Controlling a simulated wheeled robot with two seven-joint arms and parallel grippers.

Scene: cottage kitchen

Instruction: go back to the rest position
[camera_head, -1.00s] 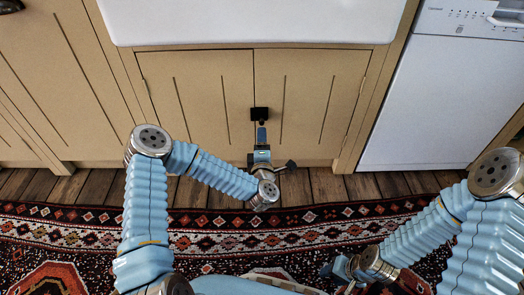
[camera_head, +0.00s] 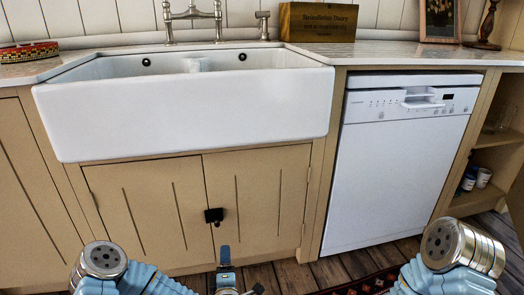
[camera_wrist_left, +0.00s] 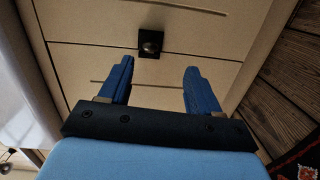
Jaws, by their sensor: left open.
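My left gripper (camera_head: 225,257) is low in front of the cupboard doors under the sink, at the bottom of the head view. In the left wrist view its two blue fingers (camera_wrist_left: 160,85) stand apart with nothing between them. The dark square door knob (camera_head: 213,215) is just beyond the fingertips; in the left wrist view the knob (camera_wrist_left: 151,42) shows past them, apart from them. The cupboard doors (camera_head: 150,205) are closed. My right arm shows at the bottom right of the head view, but its gripper is out of the frame.
A white double sink (camera_head: 190,110) sits above the cupboard. A white dishwasher (camera_head: 400,160) stands to its right, closed. An open shelf with small cups (camera_head: 475,178) is at the far right. A patterned rug (camera_head: 375,283) lies on the wooden floor.

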